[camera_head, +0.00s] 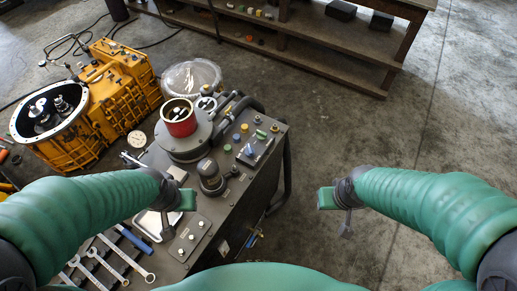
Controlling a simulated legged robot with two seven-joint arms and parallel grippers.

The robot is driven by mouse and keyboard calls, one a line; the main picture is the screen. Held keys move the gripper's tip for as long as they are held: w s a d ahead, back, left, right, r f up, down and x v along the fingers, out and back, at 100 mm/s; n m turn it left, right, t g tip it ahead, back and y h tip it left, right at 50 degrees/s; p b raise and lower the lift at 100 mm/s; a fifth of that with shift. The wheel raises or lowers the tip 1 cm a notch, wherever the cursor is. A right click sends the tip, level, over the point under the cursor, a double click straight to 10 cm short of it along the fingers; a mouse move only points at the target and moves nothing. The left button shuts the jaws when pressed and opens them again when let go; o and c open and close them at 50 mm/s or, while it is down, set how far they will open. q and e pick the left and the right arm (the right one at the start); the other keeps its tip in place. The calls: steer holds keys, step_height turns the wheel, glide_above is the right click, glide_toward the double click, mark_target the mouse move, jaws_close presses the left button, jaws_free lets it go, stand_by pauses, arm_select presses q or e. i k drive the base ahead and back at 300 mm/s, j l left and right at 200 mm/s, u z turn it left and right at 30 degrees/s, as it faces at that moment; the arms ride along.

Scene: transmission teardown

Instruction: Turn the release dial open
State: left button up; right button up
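A dark grey machine bench (222,228) stands left of centre. Its sloped top right panel carries several small knobs, including a blue one (249,150), a green one (260,134) and yellow ones; which of them is the release dial I cannot tell. A red-ringed cylinder (179,122) stands upright on a round grey flange. My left gripper (186,200) hovers over the front of the bench, left of the knobs, touching nothing I can make out. My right gripper (326,199) hangs over bare floor right of the bench. Both look empty; their finger gaps are unclear.
A yellow transmission housing (118,92) sits at the upper left. Wrenches (128,262) lie at the bench's front left. A clear round tub (190,77) is behind the red-ringed cylinder. A wooden shelf (330,62) stands at the back. The floor on the right is clear.

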mark_target(261, 135)
steer(key=i+l+u, duration=0.1)
steer(key=u, duration=0.3)
steer(key=i+l+u, duration=0.1)
steer(key=u, duration=0.3)
steer(key=l+u, duration=0.2)
steer(key=u, duration=0.2)
